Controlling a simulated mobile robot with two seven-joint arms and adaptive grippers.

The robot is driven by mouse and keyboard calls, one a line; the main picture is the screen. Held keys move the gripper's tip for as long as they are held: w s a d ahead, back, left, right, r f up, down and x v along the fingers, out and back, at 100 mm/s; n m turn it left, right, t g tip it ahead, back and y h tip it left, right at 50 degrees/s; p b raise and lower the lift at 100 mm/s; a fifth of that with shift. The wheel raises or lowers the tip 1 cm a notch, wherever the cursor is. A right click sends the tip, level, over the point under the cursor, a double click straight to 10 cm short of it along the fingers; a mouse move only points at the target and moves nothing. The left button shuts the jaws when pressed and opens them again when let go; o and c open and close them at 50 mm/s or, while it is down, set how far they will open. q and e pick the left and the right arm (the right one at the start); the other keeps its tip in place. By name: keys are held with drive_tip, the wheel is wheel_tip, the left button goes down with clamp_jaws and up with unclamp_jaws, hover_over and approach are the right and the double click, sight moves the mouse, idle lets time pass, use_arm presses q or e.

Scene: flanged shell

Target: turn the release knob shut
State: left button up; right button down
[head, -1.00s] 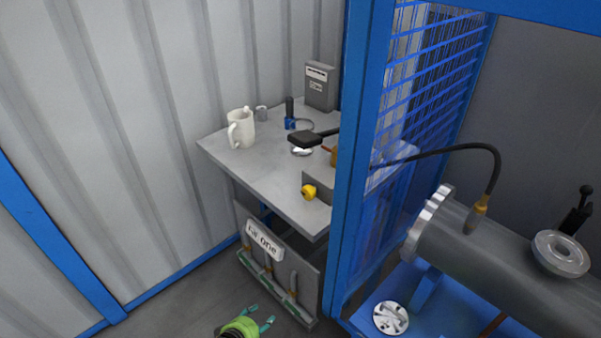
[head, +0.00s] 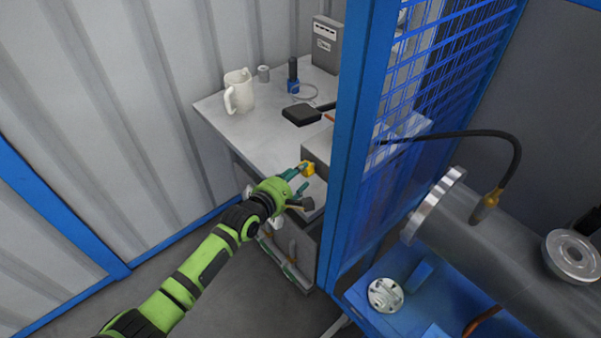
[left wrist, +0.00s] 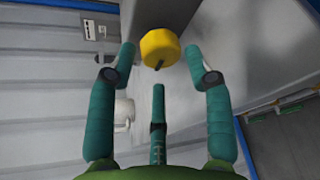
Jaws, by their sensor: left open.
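The release knob (head: 307,168) is yellow and sits on the front of a grey box (head: 318,150) at the table's right part. In the left wrist view the yellow knob (left wrist: 160,48) shows between and just beyond the fingertips, with a dark mark on its face. My left gripper (head: 301,182) is open, with its green-wrapped fingers spread at the knob; in the left wrist view the gripper (left wrist: 163,65) shows a gap on both sides of the knob. Whether any finger touches it cannot be told. My right gripper is not in view.
A blue post (head: 352,150) and mesh stand close right of the knob.

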use_arm(q)
drive_tip(key=shift+x, duration=1.15)
drive_tip(key=c, duration=0.8)
drive_tip(key=shift+f, duration=0.1)
drive_tip(key=shift+s+m+t, duration=0.1)
drive_tip(key=shift+m+t, duration=0.2)
drive_tip(key=shift+m, duration=0.1)
drive_tip(key=shift+f+m+t+y+b, duration=0.1)
drive_tip(key=shift+m+t+y+b, duration=0.3)
drive_tip(key=shift+m, duration=0.3)
drive_tip(key=o, duration=0.8)
